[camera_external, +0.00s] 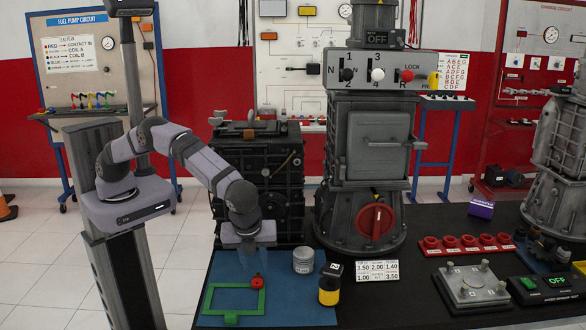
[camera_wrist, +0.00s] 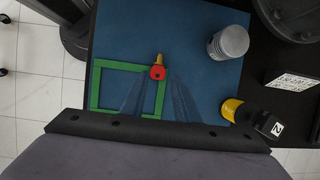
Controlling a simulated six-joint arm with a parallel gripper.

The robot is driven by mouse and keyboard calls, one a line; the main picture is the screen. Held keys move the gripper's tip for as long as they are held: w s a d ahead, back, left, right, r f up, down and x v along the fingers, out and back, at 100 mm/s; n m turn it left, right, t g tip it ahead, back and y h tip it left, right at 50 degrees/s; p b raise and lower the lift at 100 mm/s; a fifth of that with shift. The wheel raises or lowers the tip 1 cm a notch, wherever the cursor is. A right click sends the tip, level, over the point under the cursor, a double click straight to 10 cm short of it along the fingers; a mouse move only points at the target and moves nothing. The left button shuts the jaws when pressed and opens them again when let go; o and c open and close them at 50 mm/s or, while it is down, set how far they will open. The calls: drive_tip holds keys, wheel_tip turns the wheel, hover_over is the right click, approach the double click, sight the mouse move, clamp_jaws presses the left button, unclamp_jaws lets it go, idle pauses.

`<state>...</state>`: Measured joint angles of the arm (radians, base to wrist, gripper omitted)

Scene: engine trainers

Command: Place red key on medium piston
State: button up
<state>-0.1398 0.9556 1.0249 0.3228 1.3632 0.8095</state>
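The red key (camera_external: 258,282) has a red head and a yellowish shaft. It lies on the blue mat at the right side of the green frame, and also shows in the wrist view (camera_wrist: 157,73). A grey piston (camera_external: 303,261) stands upright on the mat to the right of the key; it also shows in the wrist view (camera_wrist: 228,43). It is the only clear piston I see, and its size class cannot be told. My gripper (camera_external: 250,259) points down above the key, its faint, see-through fingers apart and empty. In the wrist view the fingers (camera_wrist: 156,98) show below the key.
The green square frame (camera_external: 207,300) lies on the blue mat (camera_external: 285,310). A yellow and black cylinder (camera_external: 329,290) stands near the mat's right edge. A dark engine block (camera_external: 265,175) and a tall grey machine (camera_external: 365,210) rise behind.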

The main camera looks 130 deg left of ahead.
sight(257, 275)
drive_tip(key=shift+s+a+r, duration=0.15)
drive_tip(key=shift+s+a, duration=0.15)
drive_tip(key=shift+a, duration=0.15)
drive_tip(key=shift+d+p+x, duration=0.15)
drive_tip(key=shift+p+x, duration=0.5)
drive_tip(key=shift+x, duration=1.2)
drive_tip(key=shift+d+p+x, duration=0.1)
drive_tip(key=shift+p+x, duration=0.5)
drive_tip(key=shift+x, duration=1.25)
drive_tip(key=shift+s, duration=0.15)
clamp_jaws()
